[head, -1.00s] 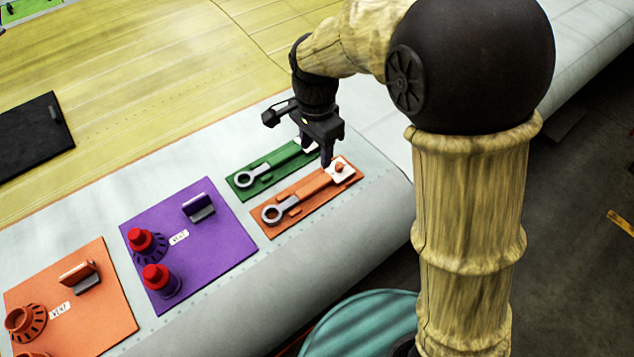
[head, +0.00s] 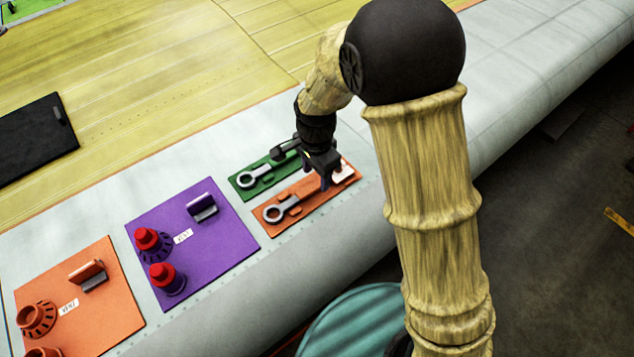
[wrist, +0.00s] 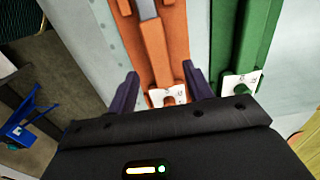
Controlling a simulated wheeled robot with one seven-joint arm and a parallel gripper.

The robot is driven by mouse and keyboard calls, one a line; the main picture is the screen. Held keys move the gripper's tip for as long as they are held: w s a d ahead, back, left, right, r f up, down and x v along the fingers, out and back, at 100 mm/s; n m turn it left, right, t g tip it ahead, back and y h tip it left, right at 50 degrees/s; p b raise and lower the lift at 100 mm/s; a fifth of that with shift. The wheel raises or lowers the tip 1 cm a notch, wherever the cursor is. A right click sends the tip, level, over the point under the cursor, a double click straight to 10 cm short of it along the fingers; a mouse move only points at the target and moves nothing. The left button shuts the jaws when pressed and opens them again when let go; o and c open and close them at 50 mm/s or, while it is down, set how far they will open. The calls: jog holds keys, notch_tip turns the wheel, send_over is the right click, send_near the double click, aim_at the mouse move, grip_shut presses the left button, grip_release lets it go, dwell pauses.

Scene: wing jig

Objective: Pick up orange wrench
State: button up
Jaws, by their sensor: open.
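The orange wrench (head: 287,205) lies on the orange tray (head: 273,231), its grey ring end toward the left in the head view. In the wrist view its orange handle (wrist: 155,52) and part of its grey shaft show; the ring is out of frame. My gripper (head: 325,184) is low over the handle part of the orange tray. In the wrist view my gripper (wrist: 160,86) is open, with one dark finger on each side of the orange handle. I cannot tell whether the fingers touch the handle or tray. My gripper hides part of the handle in the head view.
A green tray (head: 240,190) with another grey-ended wrench (head: 250,180) lies close beside the orange tray. A purple board (head: 215,243) with red-topped knobs and an orange board (head: 112,300) lie to the left. The wing surface drops away at the front.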

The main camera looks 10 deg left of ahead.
aim_at(316, 183)
jog(key=shift+f+p, duration=0.4)
jog(key=shift+f, duration=1.2)
jog(key=shift+c, duration=0.2)
grip_shut()
